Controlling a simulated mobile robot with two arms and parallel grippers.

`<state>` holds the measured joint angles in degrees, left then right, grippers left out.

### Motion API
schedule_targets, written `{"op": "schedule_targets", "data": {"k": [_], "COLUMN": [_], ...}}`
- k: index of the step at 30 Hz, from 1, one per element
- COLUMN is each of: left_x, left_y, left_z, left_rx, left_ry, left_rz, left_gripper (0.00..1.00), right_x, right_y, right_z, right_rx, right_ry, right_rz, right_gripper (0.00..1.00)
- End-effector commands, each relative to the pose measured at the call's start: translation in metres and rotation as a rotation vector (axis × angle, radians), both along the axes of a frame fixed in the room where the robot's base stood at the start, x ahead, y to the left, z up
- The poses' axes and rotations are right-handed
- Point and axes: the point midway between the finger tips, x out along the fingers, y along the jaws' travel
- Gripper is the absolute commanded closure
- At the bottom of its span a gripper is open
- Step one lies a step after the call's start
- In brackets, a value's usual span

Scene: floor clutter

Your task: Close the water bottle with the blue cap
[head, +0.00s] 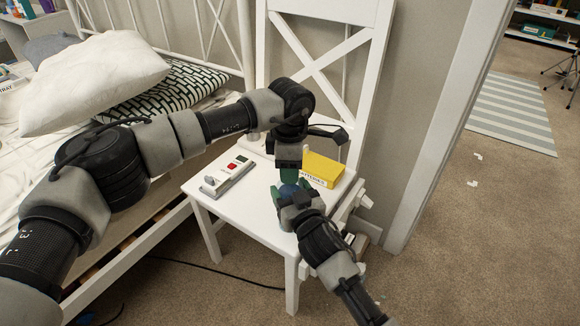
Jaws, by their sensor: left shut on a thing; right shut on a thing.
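My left gripper (290,175) points down above the white chair seat, with greenish fingertips. My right gripper (291,190) comes up from the lower right and is right below it, over the front part of the seat. A small blue item (289,188) shows between the two grippers, within the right gripper's fingers. I cannot tell whether this is the blue cap or part of the water bottle. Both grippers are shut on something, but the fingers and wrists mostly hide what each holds. No other bottle or cap can be made out.
The white chair (232,205) carries a grey device (228,178) with red and green parts on its left and a yellow box (323,169) close behind the grippers. A bed with a white pillow (95,82) stands at left.

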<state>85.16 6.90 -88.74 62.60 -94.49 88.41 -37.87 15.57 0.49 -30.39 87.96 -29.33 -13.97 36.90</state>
Motion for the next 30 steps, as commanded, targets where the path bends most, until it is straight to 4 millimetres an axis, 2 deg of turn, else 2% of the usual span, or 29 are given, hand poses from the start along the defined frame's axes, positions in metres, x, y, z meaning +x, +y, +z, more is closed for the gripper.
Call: {"op": "schedule_targets", "data": {"k": [3,8,9,13,23,30], "left_x": [0.001,0.001,0.001,0.0,0.0,0.001], "left_y": [0.0,0.0,0.0,0.0,0.0,0.0], "left_z": [0.0,0.0,0.0,0.0,0.003,0.032], "left_rx": [0.001,0.001,0.001,0.001,0.001,0.0], "left_ry": [-0.001,-0.001,-0.001,-0.001,-0.001,-0.003], "left_rz": [-0.187,-0.185,-0.184,-0.183,-0.182,-0.182], "left_gripper": [0.9,0.9,0.55,0.36,0.36,0.36], "right_x": [0.0,0.0,0.0,0.0,0.0,0.0], "right_y": [0.0,0.0,0.0,0.0,0.0,0.0], "right_z": [0.0,0.0,0.0,0.0,0.0,0.0], "right_rx": [0.0,0.0,0.0,0.0,0.0,0.0], "right_ry": [0.0,0.0,0.0,0.0,0.001,0.001], "right_rz": [0.0,0.0,0.0,0.0,0.0,0.0], "right_gripper": [1.0,1.0,1.0,1.0,1.0,1.0]}}
